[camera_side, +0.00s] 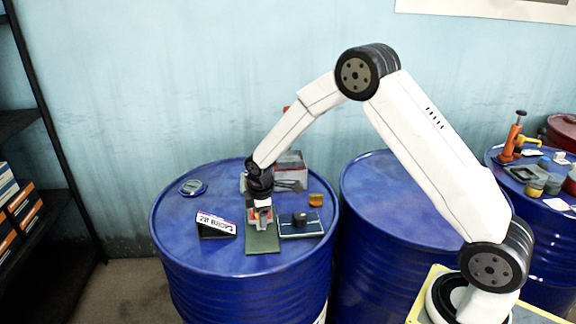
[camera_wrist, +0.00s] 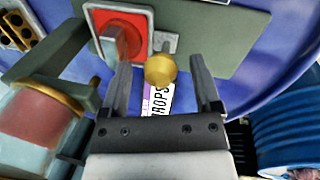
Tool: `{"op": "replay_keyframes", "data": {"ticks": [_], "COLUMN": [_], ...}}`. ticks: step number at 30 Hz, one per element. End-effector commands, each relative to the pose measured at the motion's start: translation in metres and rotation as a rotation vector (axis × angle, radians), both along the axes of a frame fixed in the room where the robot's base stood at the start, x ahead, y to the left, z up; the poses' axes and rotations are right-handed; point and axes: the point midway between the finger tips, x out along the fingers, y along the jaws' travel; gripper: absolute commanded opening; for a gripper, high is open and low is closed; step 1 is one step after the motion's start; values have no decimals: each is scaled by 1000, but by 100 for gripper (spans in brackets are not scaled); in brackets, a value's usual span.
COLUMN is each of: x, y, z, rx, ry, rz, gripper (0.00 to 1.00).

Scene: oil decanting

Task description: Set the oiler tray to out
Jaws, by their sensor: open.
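My gripper (camera_side: 260,222) points down over the oiler on the left blue drum. In the wrist view its fingers (camera_wrist: 161,72) are apart, with a round brass knob (camera_wrist: 160,69) between them. I cannot tell whether either finger touches the knob. Beside the knob is a red square part (camera_wrist: 124,35) in a grey frame, on a grey-green plate (camera_wrist: 222,35). The plate also shows below my gripper in the side view (camera_side: 262,242). A glass cylinder of reddish liquid (camera_wrist: 36,118) with a brass ring is at left. Which part is the tray is unclear.
A drops sign (camera_side: 215,223) stands left of the plate, and a dark flat device (camera_side: 301,226) lies right. A grey box (camera_side: 291,172), an amber piece (camera_side: 316,200) and a blue dish (camera_side: 192,187) are nearby. The middle drum (camera_side: 385,190) looks bare.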

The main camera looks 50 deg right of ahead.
Motion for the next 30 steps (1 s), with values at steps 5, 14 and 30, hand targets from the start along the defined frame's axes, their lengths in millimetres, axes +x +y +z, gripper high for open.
{"op": "replay_keyframes", "data": {"ticks": [5,14,30], "x": [0,0,0], "y": [0,0,0], "z": [0,0,0], "rx": [0,0,0], "ry": [0,0,0], "rz": [0,0,0], "gripper": [46,0,0]}}
